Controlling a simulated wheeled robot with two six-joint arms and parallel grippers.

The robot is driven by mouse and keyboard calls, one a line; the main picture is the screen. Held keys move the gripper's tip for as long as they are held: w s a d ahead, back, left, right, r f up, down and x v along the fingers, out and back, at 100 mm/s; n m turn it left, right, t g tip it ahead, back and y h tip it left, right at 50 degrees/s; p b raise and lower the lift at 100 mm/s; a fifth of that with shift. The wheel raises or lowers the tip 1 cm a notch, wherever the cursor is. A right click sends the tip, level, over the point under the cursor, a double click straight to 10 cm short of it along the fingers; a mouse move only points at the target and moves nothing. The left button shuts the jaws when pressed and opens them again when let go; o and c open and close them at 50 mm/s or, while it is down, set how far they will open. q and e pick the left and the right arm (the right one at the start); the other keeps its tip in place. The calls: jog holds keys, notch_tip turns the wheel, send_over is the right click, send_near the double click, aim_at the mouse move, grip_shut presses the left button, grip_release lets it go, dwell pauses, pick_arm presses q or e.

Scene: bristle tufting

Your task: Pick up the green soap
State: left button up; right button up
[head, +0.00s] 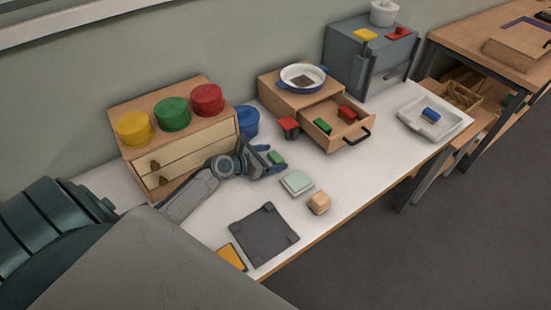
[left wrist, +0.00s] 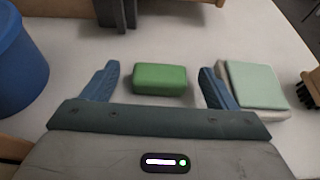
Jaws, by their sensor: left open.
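The green soap (head: 276,157), a small rounded green block, lies on the white tabletop. It also shows in the left wrist view (left wrist: 160,79), just ahead of my left gripper and in line with the gap between its fingers. My left gripper (head: 268,157) is open, with one blue finger toward each side of the soap. In the left wrist view the fingers (left wrist: 160,84) stand apart from the soap, with white table showing on both sides of it. My right gripper is not in view.
A pale green block on a light base (head: 297,182) and a wooden brush (head: 319,203) are close to the right. A blue container (head: 248,121) stands behind my gripper. An open drawer (head: 347,135) holds green and red blocks. A dark square mat (head: 264,235) lies in front.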

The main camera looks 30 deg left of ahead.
pick_arm(q)
jog(key=shift+x, duration=1.1)
jog(key=shift+s, duration=0.1)
jog(key=c, duration=1.1)
notch_tip(320, 180, up, 24)
jog(key=p, duration=0.3)
notch_tip(320, 180, up, 4)
jog(key=p, duration=0.4)
send_over(276, 156)
